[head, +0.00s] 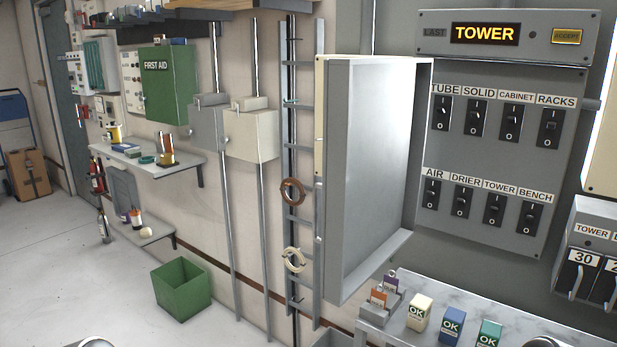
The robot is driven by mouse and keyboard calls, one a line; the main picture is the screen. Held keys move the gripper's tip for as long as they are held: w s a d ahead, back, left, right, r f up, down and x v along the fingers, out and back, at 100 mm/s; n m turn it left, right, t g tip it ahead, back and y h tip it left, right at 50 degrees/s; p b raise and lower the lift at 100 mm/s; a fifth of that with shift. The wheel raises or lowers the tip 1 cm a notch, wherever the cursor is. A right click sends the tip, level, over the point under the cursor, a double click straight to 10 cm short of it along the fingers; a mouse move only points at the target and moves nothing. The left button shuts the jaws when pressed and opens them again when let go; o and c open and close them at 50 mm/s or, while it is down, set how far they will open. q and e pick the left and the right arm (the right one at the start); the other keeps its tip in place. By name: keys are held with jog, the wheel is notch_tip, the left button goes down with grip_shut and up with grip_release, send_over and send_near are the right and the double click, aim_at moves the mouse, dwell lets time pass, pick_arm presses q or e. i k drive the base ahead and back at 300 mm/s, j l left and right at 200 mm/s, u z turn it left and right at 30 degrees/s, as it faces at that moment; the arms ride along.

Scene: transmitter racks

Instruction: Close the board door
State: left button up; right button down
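The board door (375,150) is a shallow grey cover with a raised rim. It stands wide open at the left of the switch board (490,150), its hollow inner face turned right toward the board. Its right edge is close to the board, and its left edge, with a cream strip, stands out toward me. The board's two rows of black rocker switches are exposed under a lit TOWER sign (485,34). Neither gripper shows. Only small rounded metal parts, probably mine, show at the bottom edge.
A bench (410,325) below the door and board holds small OK-labelled blocks (452,326) and a grey holder with tagged pieces. A breaker box (590,260) is at the far right. A cable ladder (300,120) is behind the door. Floor at left is mostly clear, with a green bin (182,288).

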aim_at(375, 111)
jog(key=z, duration=0.4)
jog(key=i+j+z, duration=0.1)
jog(key=j+z, duration=1.05)
jog(key=j, duration=0.5)
jog(key=k+j+z, duration=0.1)
jog(key=j, duration=0.5)
jog(key=k+j+z, duration=0.1)
jog(key=j, duration=0.5)
